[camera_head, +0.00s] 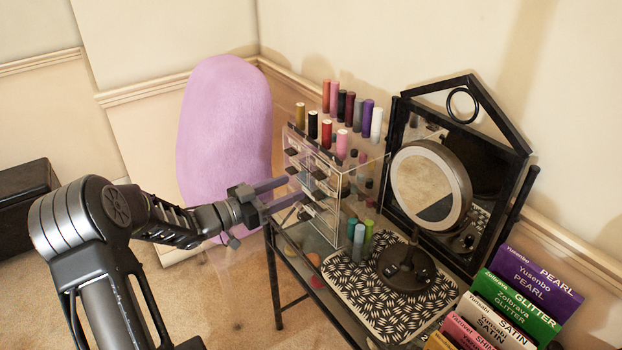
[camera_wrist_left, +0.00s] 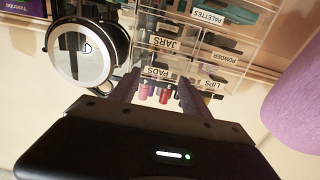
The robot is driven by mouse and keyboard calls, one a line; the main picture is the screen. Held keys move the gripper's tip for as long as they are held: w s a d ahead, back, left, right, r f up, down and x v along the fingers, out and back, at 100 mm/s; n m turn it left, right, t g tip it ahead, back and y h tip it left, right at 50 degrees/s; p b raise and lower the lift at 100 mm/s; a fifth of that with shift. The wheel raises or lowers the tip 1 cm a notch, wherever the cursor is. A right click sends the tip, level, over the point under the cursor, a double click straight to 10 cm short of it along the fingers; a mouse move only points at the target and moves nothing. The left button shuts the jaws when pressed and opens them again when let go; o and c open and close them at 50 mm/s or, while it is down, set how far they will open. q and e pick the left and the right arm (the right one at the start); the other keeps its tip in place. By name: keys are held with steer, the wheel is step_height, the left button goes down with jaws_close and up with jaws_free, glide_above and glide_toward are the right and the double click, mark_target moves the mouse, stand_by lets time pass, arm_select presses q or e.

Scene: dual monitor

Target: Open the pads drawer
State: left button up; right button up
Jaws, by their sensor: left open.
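The clear drawer organizer (camera_head: 340,210) stands on the left part of the glass table, its drawers fitted with small dark handles. In the left wrist view, the drawer labelled PADS (camera_wrist_left: 157,72) is in the row nearest the lipsticks, beside the LIPS drawer (camera_wrist_left: 213,86). My left gripper (camera_head: 297,190) is open at the organizer's front. In the left wrist view its two fingers (camera_wrist_left: 158,88) extend to either side of the PADS label, with nothing visibly gripped. I cannot tell whether the fingers touch the drawer or its handle. My right gripper is not in view.
Several lipsticks (camera_head: 326,132) stand on top of the organizer. A round mirror (camera_head: 425,180) stands on a patterned mat (camera_head: 350,288) to the right, before a framed mirror (camera_head: 490,165). Labelled boxes (camera_head: 525,290) fill the near right. A pink rounded seat (camera_head: 222,130) stands behind the gripper.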

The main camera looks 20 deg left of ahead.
mark_target(314, 177)
arm_select(q)
steer(key=p+x, duration=0.1)
steer(key=x, duration=0.6)
steer(key=shift+w, duration=0.1)
jaws_close()
stand_by(0.5)
stand_by(0.8)
